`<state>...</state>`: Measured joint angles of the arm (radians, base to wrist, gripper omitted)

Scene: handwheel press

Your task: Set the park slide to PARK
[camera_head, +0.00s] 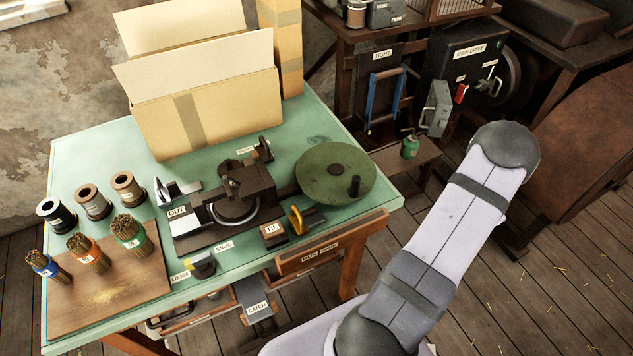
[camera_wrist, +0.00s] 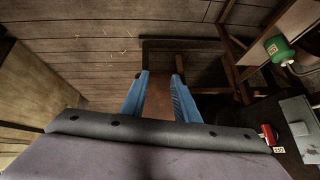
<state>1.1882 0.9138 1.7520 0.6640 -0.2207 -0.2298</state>
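I cannot pick out the park slide for certain, and I can read no PARK label. The press (camera_head: 245,190) stands on the green table, with an OUT label at its left and a green handwheel (camera_head: 335,172) at its right. A small dark upright part (camera_head: 263,150) stands behind it, beside a label too small to read. My gripper (camera_wrist: 158,82) shows in the wrist view as two blue fingers, apart, with a brown surface seen between them. I see nothing clearly held. The head view shows my arm at the right, but not clearly my gripper.
The green table (camera_head: 75,190) also bears an open cardboard box (camera_head: 210,112), spools and bundles. Behind are a TIGHT panel (camera_head: 382,58) with blue bars, a MAIN DRIVE box (camera_head: 460,75) and a green can (camera_head: 410,147). The can shows in the wrist view (camera_wrist: 279,50). Open floor lies right.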

